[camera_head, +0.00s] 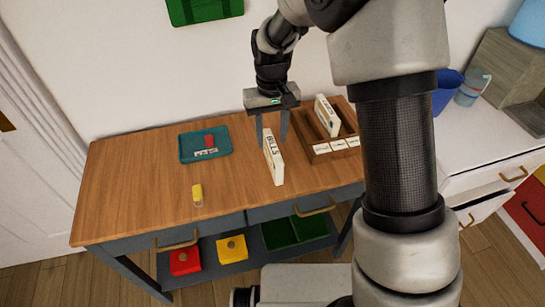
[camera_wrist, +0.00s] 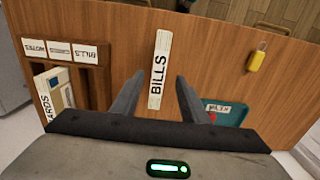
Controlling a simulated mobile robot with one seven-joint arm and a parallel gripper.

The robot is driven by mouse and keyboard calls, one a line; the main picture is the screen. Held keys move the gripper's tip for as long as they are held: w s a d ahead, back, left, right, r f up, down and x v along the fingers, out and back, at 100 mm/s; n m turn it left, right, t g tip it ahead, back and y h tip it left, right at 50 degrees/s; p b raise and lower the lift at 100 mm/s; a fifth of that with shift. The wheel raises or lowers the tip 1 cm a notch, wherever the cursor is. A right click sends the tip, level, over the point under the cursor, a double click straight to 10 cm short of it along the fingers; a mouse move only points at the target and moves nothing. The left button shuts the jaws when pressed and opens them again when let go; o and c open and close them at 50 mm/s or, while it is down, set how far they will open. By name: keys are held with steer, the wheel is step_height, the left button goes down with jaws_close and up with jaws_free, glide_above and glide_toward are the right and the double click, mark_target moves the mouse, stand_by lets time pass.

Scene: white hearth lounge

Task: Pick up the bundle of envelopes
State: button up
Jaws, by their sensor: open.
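A white bundle of envelopes marked BILLS (camera_head: 273,160) stands upright on its narrow edge on the wooden table. In the wrist view the bundle (camera_wrist: 159,70) shows between and beyond my fingertips, its lettered edge facing me. My gripper (camera_head: 272,142) points down at the bundle, open and empty. In the wrist view the gripper (camera_wrist: 160,82) has one finger on each side of the bundle, with a gap on both sides. I cannot tell how far the tips reach down beside it.
A wooden sorter (camera_head: 318,151) with labelled slots stands to the right, holding another white bundle (camera_head: 327,115). A teal tray (camera_head: 186,148) with a red item and a label lies at left. The table's left part (camera_head: 120,190) is clear.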

mark_target(272, 145)
steer(key=shift+w+d+f+b, duration=0.1)
steer(key=shift+f+b, duration=0.2)
steer(key=shift+f, duration=3.1)
jaws_close()
